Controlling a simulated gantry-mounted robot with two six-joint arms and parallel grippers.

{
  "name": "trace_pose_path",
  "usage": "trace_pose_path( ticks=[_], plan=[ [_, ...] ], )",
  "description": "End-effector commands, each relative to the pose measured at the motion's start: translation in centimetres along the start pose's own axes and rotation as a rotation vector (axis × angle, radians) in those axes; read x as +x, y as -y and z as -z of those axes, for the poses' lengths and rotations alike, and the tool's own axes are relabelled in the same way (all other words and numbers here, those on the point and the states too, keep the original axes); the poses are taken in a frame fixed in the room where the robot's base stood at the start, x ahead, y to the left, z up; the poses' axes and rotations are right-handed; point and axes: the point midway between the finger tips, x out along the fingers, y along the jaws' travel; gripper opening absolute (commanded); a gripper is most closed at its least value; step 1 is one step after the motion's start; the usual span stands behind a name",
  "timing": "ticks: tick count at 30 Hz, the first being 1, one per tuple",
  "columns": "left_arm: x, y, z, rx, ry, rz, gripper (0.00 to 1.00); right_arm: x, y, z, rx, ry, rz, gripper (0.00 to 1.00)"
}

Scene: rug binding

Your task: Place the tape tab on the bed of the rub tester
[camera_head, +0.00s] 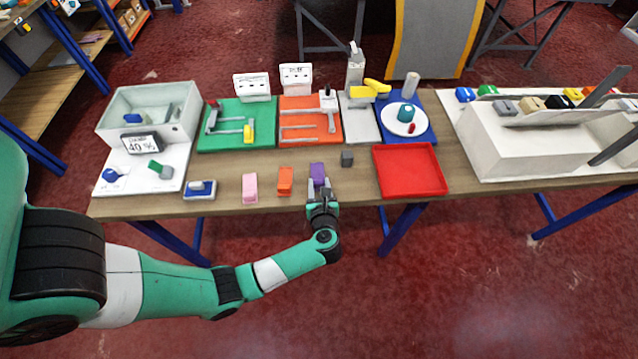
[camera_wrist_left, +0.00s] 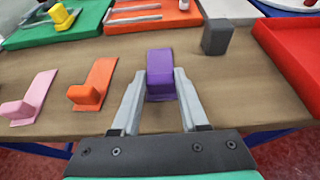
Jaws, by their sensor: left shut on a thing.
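My left gripper (camera_head: 320,188) is at the front edge of the table with its two fingers on either side of a purple tab (camera_head: 317,170), shut on it. In the left wrist view the purple tab (camera_wrist_left: 160,72) has a raised block and sits between the fingertips (camera_wrist_left: 158,92), at or very near the tabletop. An orange tab (camera_head: 285,181) and a pink tab (camera_head: 250,188) lie to its left. Behind stand a green station (camera_head: 235,142), an orange station (camera_head: 308,137) and a blue station with a white disc (camera_head: 396,125). I cannot tell which is the rub tester. My right gripper is out of view.
A small grey block (camera_head: 347,158) and an empty red tray (camera_head: 425,178) are to the right of the purple tab. A white bin (camera_head: 115,105) and a small blue pad (camera_head: 200,190) are at left. Bare wood (camera_head: 225,168) lies between the tabs and the stations.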

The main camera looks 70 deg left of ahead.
Motion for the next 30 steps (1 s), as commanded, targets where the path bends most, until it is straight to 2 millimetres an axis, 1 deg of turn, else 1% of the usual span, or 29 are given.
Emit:
trace_pose_path(
  ticks=[4, 6, 8, 13, 15, 18, 21, 25, 30],
  plan=[
    [-0.7, 0.0, -1.8, -0.003, 0.001, 0.0, 0.0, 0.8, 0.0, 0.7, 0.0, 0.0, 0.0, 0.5],
    [-1.3, 0.0, -3.2, -0.004, 0.001, 0.001, 0.0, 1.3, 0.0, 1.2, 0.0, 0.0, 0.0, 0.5],
    [-2.1, -1.2, -4.2, -0.003, 0.0, -0.001, 0.0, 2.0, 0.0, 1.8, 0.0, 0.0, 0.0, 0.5],
    [-4.9, -5.0, -8.3, -0.003, 0.0, -0.002, 0.0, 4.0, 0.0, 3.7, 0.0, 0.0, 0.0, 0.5],
    [-5.8, -7.1, -8.6, 0.002, -0.003, -0.004, 0.0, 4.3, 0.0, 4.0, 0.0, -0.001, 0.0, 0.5],
    [-6.9, -9.7, -9.3, 0.002, -0.002, -0.003, 0.0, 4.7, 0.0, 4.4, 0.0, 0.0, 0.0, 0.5],
    [-7.7, -11.6, -9.8, 0.001, -0.001, -0.002, 0.0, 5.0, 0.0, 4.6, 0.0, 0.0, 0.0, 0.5],
    [-8.3, -13.0, -10.1, 0.001, -0.001, -0.001, 0.0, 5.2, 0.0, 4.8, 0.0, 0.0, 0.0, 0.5],
    [-8.5, -13.5, -10.2, 0.0, -0.001, 0.0, 0.0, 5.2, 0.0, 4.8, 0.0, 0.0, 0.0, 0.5]
  ],
)
